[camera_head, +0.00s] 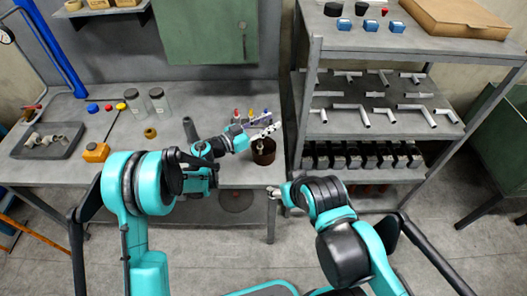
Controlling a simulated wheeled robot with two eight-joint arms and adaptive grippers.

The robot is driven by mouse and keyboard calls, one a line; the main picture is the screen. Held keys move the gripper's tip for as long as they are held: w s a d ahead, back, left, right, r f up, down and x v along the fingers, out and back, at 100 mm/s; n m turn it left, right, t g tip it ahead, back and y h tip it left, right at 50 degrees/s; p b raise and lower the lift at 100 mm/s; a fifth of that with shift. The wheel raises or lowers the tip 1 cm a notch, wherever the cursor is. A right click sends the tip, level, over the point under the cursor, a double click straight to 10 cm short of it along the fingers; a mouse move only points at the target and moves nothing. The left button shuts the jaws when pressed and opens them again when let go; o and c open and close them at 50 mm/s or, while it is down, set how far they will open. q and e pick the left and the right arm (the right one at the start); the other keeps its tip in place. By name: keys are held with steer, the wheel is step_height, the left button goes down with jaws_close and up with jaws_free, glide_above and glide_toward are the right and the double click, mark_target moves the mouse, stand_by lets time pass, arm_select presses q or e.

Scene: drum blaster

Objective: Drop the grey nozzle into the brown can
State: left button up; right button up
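The brown can (264,156) stands on the workbench near its right front edge, upright with its open mouth up. My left gripper (266,132) reaches in from the left and is just above the can's far rim. Its light grey fingers are small here, and I cannot tell whether they are open or shut. A small pale piece (260,147) shows at the can's mouth, below the fingers; I cannot tell whether it is the grey nozzle or whether it touches the gripper. My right gripper (275,194) is low in front of the bench, small and partly hidden by its arm.
A dark tray (72,148) with grey pipe pieces lies on the bench's left. Two glass jars (159,101), an orange block (96,152) and a rack of coloured-tipped items (255,119) also stand there. A metal shelf (345,126) with grey pipes rises right of the can.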

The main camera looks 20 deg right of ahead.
arm_select(q)
steer(key=v, duration=1.2)
